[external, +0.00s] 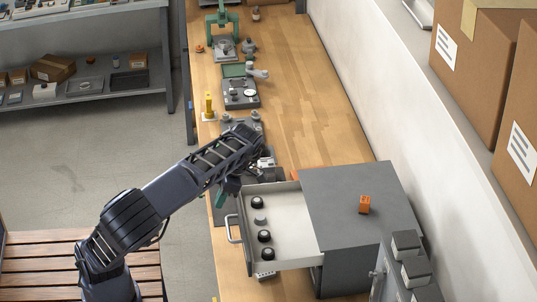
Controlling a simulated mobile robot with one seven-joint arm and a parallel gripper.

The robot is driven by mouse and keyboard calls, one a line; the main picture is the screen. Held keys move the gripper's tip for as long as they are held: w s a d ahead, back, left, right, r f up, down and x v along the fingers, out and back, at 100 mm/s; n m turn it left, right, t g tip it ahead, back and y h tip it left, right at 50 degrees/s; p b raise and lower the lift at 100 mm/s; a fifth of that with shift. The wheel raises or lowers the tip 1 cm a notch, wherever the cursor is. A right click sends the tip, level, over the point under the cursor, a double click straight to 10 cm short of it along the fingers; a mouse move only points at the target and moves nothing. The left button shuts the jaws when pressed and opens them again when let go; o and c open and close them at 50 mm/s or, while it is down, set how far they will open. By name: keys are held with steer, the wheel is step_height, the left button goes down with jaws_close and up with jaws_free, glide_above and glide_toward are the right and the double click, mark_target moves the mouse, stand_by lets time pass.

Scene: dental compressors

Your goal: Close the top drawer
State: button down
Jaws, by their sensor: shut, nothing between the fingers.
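A grey drawer cabinet (345,195) stands on the wooden bench at the lower middle of the external view. Its top drawer (288,220) is pulled out toward the left, with a metal handle (230,229) on its front. Several black round parts and a grey one lie inside the drawer. My gripper (232,190) is shut and empty, near the far end of the drawer front, by its upper left corner. The arm hides part of the gripper, and I cannot tell whether it touches the drawer.
An orange block (365,204) sits on the cabinet top. Grey boxes (412,262) stand at its right. Fixtures and a yellow post (209,106) line the bench's left edge beyond my arm. The wooden bench top (320,115) is clear behind the cabinet. Cardboard boxes (470,60) stand at right.

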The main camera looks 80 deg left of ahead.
step_height(320, 180, down, 10)
steer(key=shift+w, duration=0.25)
stand_by(0.7)
steer(key=shift+w+d+r, duration=0.1)
glide_toward(289, 228)
steer(key=x, duration=0.4)
steer(key=shift+d+f, duration=0.15)
steer(key=shift+f, duration=0.2)
stand_by(0.4)
